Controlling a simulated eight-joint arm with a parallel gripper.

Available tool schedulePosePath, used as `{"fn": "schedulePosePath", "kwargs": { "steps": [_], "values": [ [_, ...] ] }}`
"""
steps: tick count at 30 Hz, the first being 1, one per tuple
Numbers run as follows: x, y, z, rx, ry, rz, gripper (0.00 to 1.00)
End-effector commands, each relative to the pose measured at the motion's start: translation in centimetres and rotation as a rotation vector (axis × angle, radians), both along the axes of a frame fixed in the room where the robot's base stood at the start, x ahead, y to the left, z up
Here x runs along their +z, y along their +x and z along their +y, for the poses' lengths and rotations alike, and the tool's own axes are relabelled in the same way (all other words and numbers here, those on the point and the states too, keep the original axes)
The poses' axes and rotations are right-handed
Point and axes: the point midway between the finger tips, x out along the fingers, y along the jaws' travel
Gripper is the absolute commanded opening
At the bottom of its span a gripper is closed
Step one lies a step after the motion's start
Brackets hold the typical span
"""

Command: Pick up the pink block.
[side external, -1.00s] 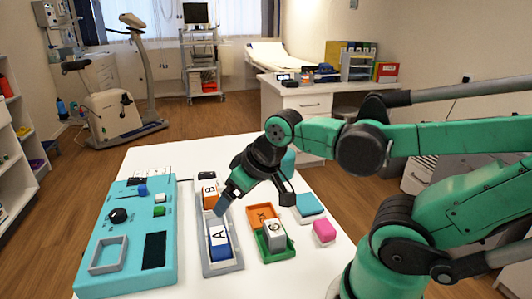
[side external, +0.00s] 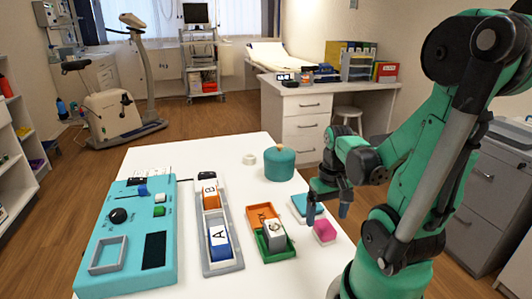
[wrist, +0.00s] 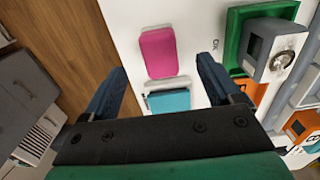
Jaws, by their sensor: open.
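The pink block (side external: 324,231) sits on the white table near its right edge, in front of a teal-blue pad (side external: 307,205) in the side view. In the wrist view the pink block (wrist: 159,52) lies ahead of my fingertips, roughly between their lines, with the blue pad (wrist: 168,101) nearer to me. My gripper (side external: 327,211) is above the table, close over the block and pad, pointing down. Its two fingers stand well apart and hold nothing, as the wrist view also shows (wrist: 160,75).
Left of the block are a green and orange tray (side external: 265,246) with a grey block (side external: 274,234), a grey tray (side external: 235,265) with lettered blocks, and a turquoise panel (side external: 110,278). A teal round container (side external: 279,163) stands behind. The table's front middle is clear.

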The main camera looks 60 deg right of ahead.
Motion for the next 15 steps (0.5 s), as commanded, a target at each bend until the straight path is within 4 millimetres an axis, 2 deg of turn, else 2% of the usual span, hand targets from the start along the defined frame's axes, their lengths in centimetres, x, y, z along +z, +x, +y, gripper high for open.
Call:
{"fn": "schedulePosePath", "kwargs": {
  "steps": [6, 15],
  "values": [
    [-1.7, 0.1, -0.1, 0.0, -0.001, -0.001, 0.84],
    [-2.7, 0.0, 0.0, 0.001, -0.001, 0.0, 0.84]
  ]
}}
